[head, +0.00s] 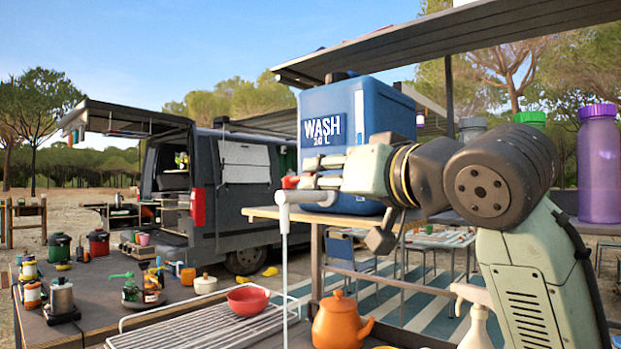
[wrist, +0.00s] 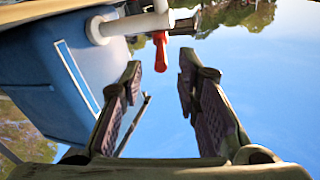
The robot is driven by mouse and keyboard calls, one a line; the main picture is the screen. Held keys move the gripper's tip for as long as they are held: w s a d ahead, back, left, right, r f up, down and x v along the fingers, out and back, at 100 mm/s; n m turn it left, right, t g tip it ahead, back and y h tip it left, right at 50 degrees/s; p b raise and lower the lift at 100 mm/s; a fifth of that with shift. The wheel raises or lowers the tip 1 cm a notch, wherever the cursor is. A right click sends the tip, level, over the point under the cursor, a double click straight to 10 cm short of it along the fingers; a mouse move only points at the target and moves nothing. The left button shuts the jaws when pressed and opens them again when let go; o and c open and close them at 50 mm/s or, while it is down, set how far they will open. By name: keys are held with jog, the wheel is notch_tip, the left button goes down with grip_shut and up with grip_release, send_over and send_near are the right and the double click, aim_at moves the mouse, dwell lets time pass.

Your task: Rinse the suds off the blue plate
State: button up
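The blue plate does not show in either view. A blue water tank (head: 350,115) marked "WASH 20 L" stands on a wooden shelf, with a white tap spout (head: 300,196) on its left. A thin pale line, which looks like running water (head: 285,280), drops straight from the spout. The red tap lever (wrist: 161,52) also shows in the head view (head: 290,182). My gripper (wrist: 160,75) is open and empty, its fingers spread and pointing toward the lever; a small gap seems to lie between them. In the head view my gripper (head: 312,172) is beside the tap.
A red bowl (head: 248,301) sits on a wire rack (head: 200,335) below the tap. An orange kettle (head: 342,322) and a spray bottle (head: 476,325) stand to the right. Jars, pots and a stove crowd the left table (head: 95,315). A purple bottle (head: 599,165) stands far right.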

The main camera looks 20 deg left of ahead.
jog(key=shift+v, duration=2.7)
